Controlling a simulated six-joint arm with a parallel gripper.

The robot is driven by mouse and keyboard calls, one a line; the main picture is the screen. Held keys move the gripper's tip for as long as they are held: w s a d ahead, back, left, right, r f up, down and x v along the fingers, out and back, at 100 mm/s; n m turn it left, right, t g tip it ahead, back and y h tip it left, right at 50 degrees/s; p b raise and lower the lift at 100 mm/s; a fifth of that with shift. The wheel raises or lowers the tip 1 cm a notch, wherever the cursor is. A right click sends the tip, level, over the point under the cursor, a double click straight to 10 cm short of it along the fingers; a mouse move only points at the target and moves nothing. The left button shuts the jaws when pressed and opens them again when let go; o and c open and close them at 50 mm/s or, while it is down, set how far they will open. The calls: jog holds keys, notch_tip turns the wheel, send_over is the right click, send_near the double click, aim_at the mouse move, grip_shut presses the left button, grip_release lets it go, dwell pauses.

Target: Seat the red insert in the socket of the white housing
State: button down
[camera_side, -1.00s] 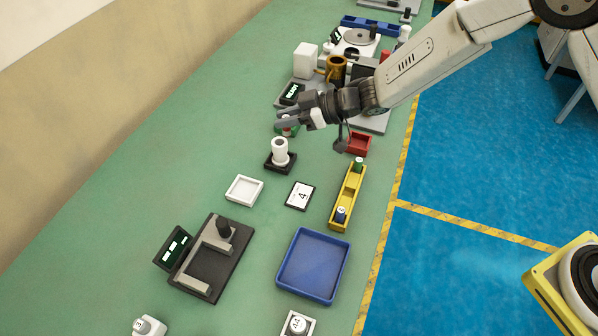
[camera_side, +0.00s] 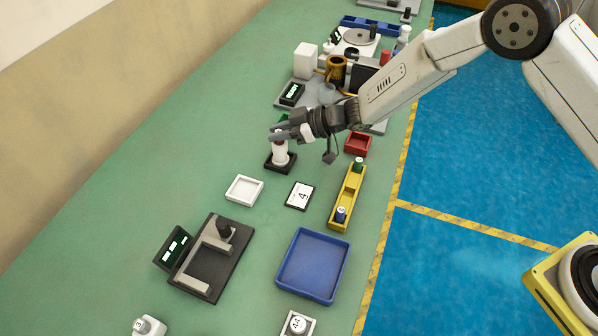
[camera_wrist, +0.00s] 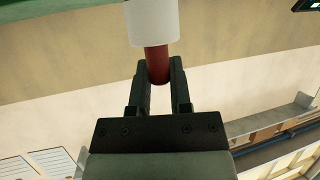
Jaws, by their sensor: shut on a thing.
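The white housing (camera_side: 280,154) is an upright cylinder on a dark square base (camera_side: 272,165). My gripper (camera_side: 279,134) is directly over its top in the side view and hides part of it. In the wrist view my gripper (camera_wrist: 159,72) is shut on the red insert (camera_wrist: 157,60), a slim red cylinder between the two fingers. The insert's far end meets the rim of the white housing (camera_wrist: 153,22) and looks in line with it. I cannot tell how far it sits inside the socket.
A red tray (camera_side: 357,151) is right of the housing. Equipment crowds the bench behind. Green bench left of the housing is clear.

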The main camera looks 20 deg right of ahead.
jog(key=shift+f, duration=0.25)
jog(key=shift+f, duration=0.15)
jog(key=c, duration=0.5)
grip_release()
jog(key=shift+c, duration=0.2)
jog(key=shift+r, duration=0.2)
jog(key=shift+v, duration=0.85)
notch_tip(320, 180, up, 8)
jog(key=s+d, duration=0.1)
jog(key=d, duration=0.1)
jog(key=shift+s+d, duration=0.3)
